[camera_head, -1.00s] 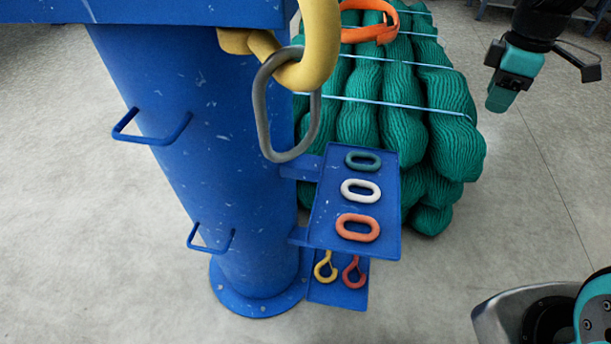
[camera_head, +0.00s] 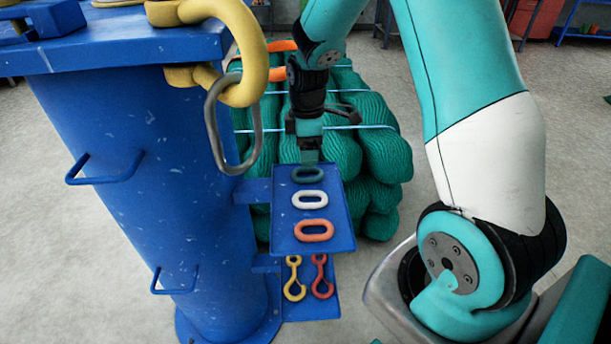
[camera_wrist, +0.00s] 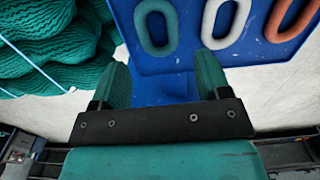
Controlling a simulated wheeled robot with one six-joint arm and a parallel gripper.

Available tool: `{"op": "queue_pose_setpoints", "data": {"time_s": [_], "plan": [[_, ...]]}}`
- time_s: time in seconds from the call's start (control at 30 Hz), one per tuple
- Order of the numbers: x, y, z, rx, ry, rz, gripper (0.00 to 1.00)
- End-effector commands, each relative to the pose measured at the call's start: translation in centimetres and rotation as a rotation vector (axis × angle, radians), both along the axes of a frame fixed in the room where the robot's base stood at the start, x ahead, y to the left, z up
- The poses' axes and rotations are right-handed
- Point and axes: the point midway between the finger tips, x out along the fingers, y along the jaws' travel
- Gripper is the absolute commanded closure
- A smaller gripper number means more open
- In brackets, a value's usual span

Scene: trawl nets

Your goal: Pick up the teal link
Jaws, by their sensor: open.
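The teal link (camera_head: 307,174) is a dark teal oval ring lying on the blue upper shelf (camera_head: 338,240), at its far end. In the wrist view the teal link (camera_wrist: 156,27) shows at the top, ahead of the fingers and apart from them. My gripper (camera_head: 309,157) is just behind the link in the head view, over the shelf's far edge. In the wrist view my gripper (camera_wrist: 164,82) has its two teal fingers spread with nothing between them. The exact height of the fingertips above the shelf is hard to tell.
A white link (camera_head: 310,207) and an orange link (camera_head: 314,239) lie on the same shelf. A lower shelf holds a yellow hook (camera_head: 294,290) and a red hook (camera_head: 322,288). A blue post (camera_head: 150,170) stands left, with a hanging grey ring (camera_head: 212,135). Green net bundles (camera_head: 375,150) lie behind.

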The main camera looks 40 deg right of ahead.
Motion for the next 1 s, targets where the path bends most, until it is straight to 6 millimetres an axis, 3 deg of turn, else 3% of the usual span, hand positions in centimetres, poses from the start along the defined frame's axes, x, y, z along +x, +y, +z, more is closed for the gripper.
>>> {"op": "queue_pose_setpoints", "data": {"time_s": [0.27, 0.53, 0.83, 1.0], "plan": [[0.0, 0.0, -2.3, 0.0, 0.002, 0.001, 0.3], [0.2, -0.1, -6.2, 0.001, 0.003, 0.002, 0.3], [0.3, -0.1, -6.7, -0.001, -0.001, 0.002, 0.3], [0.3, -0.1, -6.7, -0.001, -0.001, 0.002, 0.69]]}}
